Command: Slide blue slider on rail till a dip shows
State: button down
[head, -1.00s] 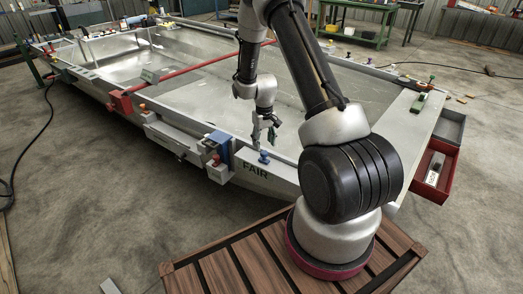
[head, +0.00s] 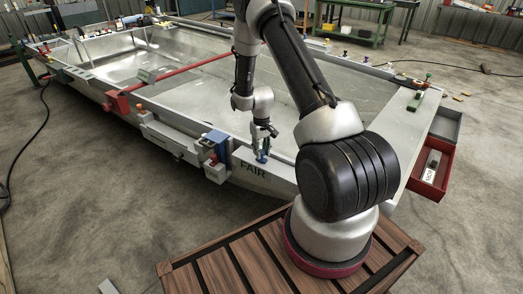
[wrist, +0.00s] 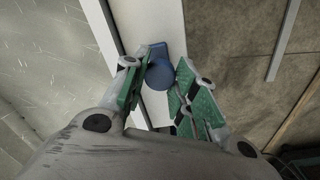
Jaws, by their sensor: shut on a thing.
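The blue slider (head: 262,159), a small piece with a round knob, sits on the pale rail (head: 284,172) along the hull's near edge, above the word FAIR. In the wrist view its blue knob (wrist: 160,73) lies between the green-padded fingers, over the pale rail strip (wrist: 160,19). My gripper (head: 262,150) points down at the slider and is shut on it; it also shows in the wrist view (wrist: 157,88). The fingers hide part of the slider in the head view. I see no clear dip in the surface.
Left along the same edge are a larger blue block (head: 217,143) and a red block (head: 118,104), from which a red bar (head: 185,69) crosses the hull. An open red drawer (head: 431,172) juts out at the right. A slatted wooden platform (head: 235,258) is in front.

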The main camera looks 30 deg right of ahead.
aim_at(271, 165)
jog(key=s, duration=0.1)
jog(key=s+d, duration=0.1)
jog(key=s, duration=0.1)
jog(key=s+d, duration=0.1)
jog(key=shift+s+d, duration=0.1)
jog(key=shift+s, duration=0.1)
jog(key=c, duration=1.1)
grip_release()
jog(key=shift+r, duration=0.1)
notch_tip(271, 165, up, 12)
dwell(0.8)
